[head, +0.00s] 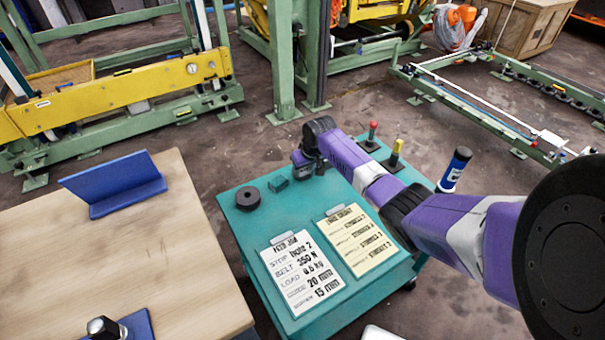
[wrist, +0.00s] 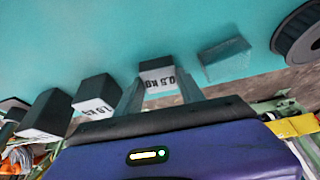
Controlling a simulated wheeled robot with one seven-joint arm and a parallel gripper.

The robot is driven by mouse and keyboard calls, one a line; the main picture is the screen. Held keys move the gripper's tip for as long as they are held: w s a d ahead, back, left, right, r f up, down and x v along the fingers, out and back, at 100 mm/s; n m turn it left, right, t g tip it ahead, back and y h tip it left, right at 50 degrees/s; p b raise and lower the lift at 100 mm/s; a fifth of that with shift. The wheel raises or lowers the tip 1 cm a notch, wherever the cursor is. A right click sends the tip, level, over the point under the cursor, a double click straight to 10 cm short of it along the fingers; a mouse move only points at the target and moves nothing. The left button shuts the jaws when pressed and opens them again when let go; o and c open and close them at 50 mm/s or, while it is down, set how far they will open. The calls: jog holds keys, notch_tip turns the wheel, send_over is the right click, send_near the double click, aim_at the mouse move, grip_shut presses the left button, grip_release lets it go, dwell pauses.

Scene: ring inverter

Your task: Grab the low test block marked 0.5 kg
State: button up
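The block marked 0.5 kg (wrist: 158,76) is dark with a white label, upside down in the wrist view, and stands on the teal cart top (head: 226,212). My gripper (wrist: 160,84) is open, with one grey finger toward each side of this block. The gap is about as wide as the block, and I cannot tell whether the fingers touch it. In the head view my gripper (head: 303,164) is over the cart's far edge, and its wrist hides the 0.5 kg block.
A taller block marked 1.0 kg (wrist: 95,95) and another dark block (wrist: 46,114) stand to the left in the wrist view. A plain teal block (wrist: 225,58) and a black wheel (wrist: 301,36) lie to the right. Two clipboard sheets (head: 302,270) (head: 356,240) lie on the cart.

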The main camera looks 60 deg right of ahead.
grip_shut()
jog(key=shift+r, duration=0.1)
